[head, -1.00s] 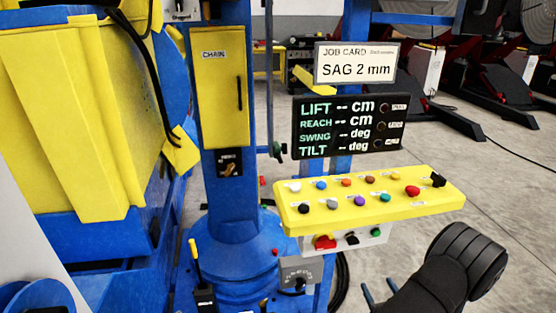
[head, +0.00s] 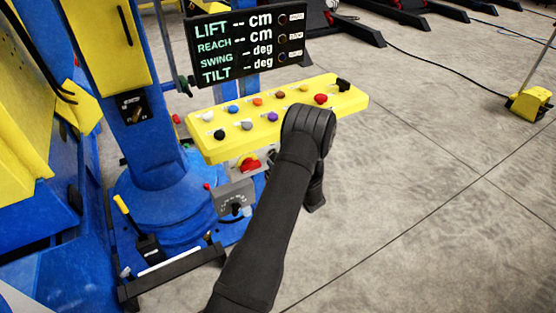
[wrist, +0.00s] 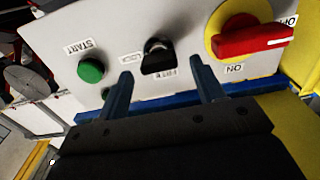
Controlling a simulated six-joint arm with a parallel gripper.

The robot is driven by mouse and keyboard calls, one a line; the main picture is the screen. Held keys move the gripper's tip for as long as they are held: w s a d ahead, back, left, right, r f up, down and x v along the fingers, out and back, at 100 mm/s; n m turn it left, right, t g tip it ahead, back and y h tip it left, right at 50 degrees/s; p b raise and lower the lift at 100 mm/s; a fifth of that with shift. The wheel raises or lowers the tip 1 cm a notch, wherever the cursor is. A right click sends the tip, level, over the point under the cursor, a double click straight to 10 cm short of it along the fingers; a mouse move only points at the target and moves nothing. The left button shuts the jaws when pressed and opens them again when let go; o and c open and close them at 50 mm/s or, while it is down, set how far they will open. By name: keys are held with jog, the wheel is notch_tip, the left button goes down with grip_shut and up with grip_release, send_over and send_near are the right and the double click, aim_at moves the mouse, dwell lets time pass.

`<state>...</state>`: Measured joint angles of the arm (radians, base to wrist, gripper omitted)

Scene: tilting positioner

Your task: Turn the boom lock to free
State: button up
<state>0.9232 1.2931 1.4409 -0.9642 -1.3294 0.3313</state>
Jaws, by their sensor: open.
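The boom lock is a black selector knob (wrist: 158,57) on a light grey panel face (wrist: 125,22) in the wrist view. Labels that seem to read LOCK and FREE, upside down in this view, sit beside it and at its edge. Which label it points to is hard to tell. My gripper (wrist: 163,84) is open, with one blue finger on each side of the knob's line. The knob shows between the fingertips, apparently not gripped.
In the wrist view a green START button (wrist: 91,70) is left of the knob, and a red rotary switch (wrist: 250,40) on a yellow disc is close on the right. The head view shows several console buttons, a grey dial box (head: 234,198) and open floor to the right.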

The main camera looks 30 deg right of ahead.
jog(key=shift+w, duration=0.9)
jog(key=shift+c, duration=0.4)
jog(key=c, duration=0.9)
jog(key=shift+n, duration=0.3)
jog(key=shift+a+f+n, duration=0.15)
jog(key=shift+n, duration=4.15)
jog(key=shift+a+f+n, duration=0.1)
jog(key=shift+f+n, duration=0.05)
jog(key=shift+n, duration=4.15)
